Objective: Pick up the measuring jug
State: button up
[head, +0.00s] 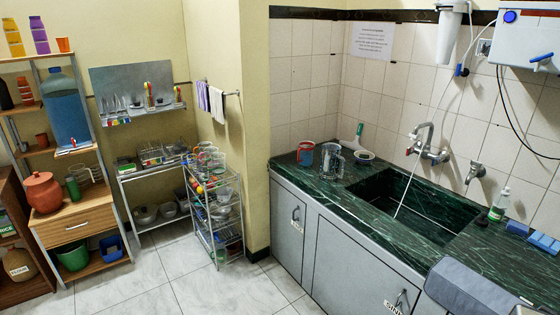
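A clear jug with a handle, which looks like the measuring jug (332,161), stands upright on the dark green marble counter (300,178), left of the sink. Its markings are too small to make out. Nothing is touching it from my side. A grey link of my arm shows at the bottom right corner, over the front edge of the counter, well apart from the jug. My gripper is not in view, so its fingers cannot be seen.
A red and blue tin (305,153) stands just left of the jug. A small bowl (364,157) and a green-handled brush (353,138) are to its right and behind. The sink (410,203) has a thin white hose hanging into it. Floor (180,295) is clear left of the cabinets.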

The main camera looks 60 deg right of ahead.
aim_at(306, 150)
jog(key=z, duration=0.1)
jog(key=k, duration=0.15)
jog(key=u, duration=0.15)
jog(key=i, duration=1.45)
jog(key=z, duration=0.4)
jog(key=i, duration=0.8)
jog(key=z, duration=0.6)
jog(key=i, duration=0.65)
jog(key=z, duration=1.05)
jog(key=i, duration=0.8)
jog(key=z, duration=0.35)
